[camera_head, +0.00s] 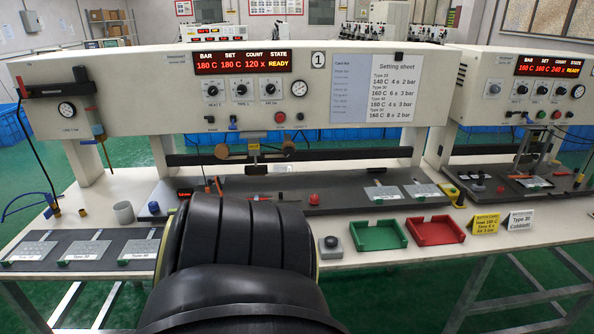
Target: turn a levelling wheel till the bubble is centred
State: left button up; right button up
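Two brown round wheels sit under the head of the near press, a left wheel (222,151) and a right wheel (289,148). I cannot tell for certain that they are the levelling wheels. A small pale fitting (254,146) lies between them; it is too small to show a bubble. A large black link of my own arm fills the lower middle and hides part of the bench below the wheels. Neither of my grippers can be made out.
The press (340,100) shows READY. A green tray (378,236), a red tray (434,231) and a grey button box (331,247) stand on the white bench right of my arm. Plates lie on a dark mat (100,238) at left. A second press (540,90) stands at right.

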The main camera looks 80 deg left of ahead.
aim_at(153, 206)
jog(key=u, duration=0.95)
jog(key=k, duration=0.25)
jog(key=u, duration=2.35)
